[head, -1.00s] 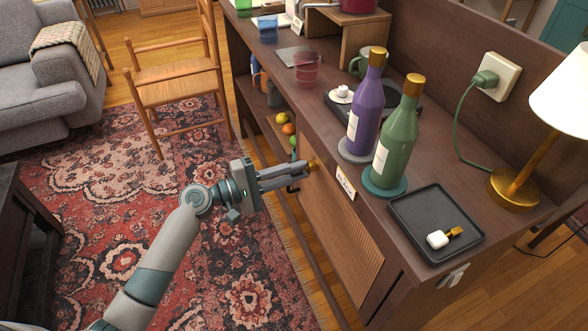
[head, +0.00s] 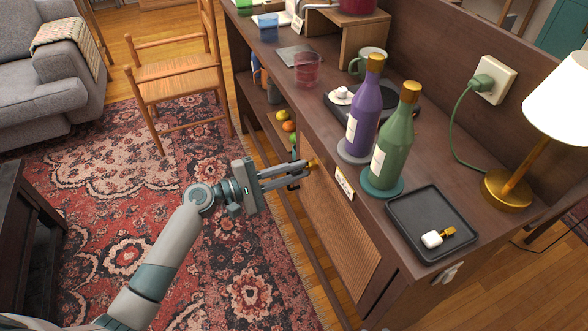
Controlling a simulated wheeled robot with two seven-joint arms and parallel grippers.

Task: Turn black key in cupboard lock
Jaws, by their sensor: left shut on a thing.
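My left gripper (head: 303,172) reaches from the left to the upper front of the cupboard door (head: 338,225). Its fingers are shut at the brass lock (head: 314,165), on the black key, which the fingers mostly hide. A small dark piece (head: 293,187) shows just under the fingers; I cannot tell whether it is part of the key. The door has a woven panel and looks closed. A white key with a brass shaft (head: 432,240) lies on the black tray (head: 460,215) on top. My right gripper is not in view.
A small label (head: 344,182) is on the front edge. A wooden chair (head: 175,75) stands at the back left. The rug (head: 150,200) is clear.

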